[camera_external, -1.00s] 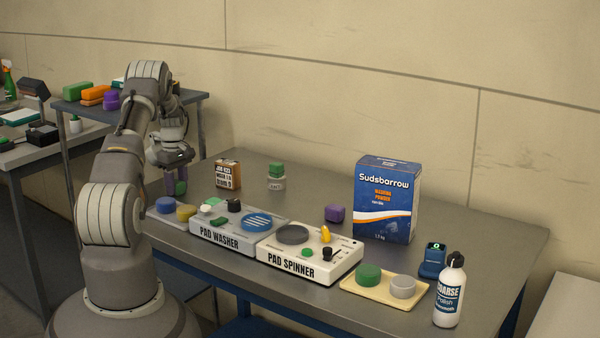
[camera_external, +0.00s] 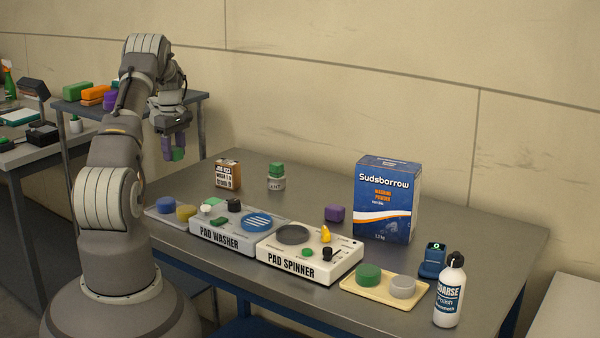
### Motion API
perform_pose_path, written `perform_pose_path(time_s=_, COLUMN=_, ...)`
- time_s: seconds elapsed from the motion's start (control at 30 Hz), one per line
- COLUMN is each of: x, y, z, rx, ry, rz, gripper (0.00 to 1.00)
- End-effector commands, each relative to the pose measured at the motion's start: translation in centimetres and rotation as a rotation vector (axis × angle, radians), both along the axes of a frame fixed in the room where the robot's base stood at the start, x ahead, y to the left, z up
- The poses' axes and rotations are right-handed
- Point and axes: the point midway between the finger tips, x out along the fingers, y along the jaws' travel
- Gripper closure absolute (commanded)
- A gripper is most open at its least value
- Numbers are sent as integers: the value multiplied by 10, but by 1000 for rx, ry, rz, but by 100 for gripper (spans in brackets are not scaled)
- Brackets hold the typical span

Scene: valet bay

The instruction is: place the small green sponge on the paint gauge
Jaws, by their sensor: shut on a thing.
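My gripper (camera_external: 173,153) is at the left, raised above the far left end of the workbench, pointing down. Its purple fingers are shut on a small green block (camera_external: 178,155), which looks like the small green sponge; the fingers partly hide it. The paint gauge (camera_external: 432,261) appears to be the small dark blue device with a lit green display, at the right of the bench. It stands between the washing powder box and the white polish bottle, far from my gripper. Nothing is seen lying on it.
The pad washer (camera_external: 236,232) and pad spinner (camera_external: 310,256) line the front edge. A tall blue powder box (camera_external: 386,200), a purple block (camera_external: 335,213), a green-topped jar (camera_external: 276,178), a tray of round pads (camera_external: 365,287) and a bottle (camera_external: 450,292) stand around. The bench's back middle is clear.

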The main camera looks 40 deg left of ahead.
Motion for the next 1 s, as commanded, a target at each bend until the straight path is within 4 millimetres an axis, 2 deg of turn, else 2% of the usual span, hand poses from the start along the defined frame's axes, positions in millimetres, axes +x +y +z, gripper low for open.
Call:
perform_pose_path(time_s=0.37, x=1, y=0, z=67, rx=3, ry=-4, rz=0, gripper=84)
perform_pose_path(time_s=0.57, x=20, y=-36, z=64, rx=-1, ry=0, rz=-77, gripper=84)
perform_pose_path(time_s=0.67, x=31, y=-59, z=65, rx=-1, ry=0, rz=-127, gripper=84)
perform_pose_path(time_s=0.77, x=45, y=-92, z=65, rx=0, ry=-1, rz=-194, gripper=84)
perform_pose_path(time_s=0.87, x=59, y=-135, z=65, rx=-1, ry=0, rz=-280, gripper=84)
perform_pose_path(time_s=0.97, x=72, y=-190, z=66, rx=-2, ry=0, rz=-392, gripper=84)
perform_pose_path(time_s=1.0, x=77, y=-216, z=66, rx=-2, ry=-1, rz=-442, gripper=84)
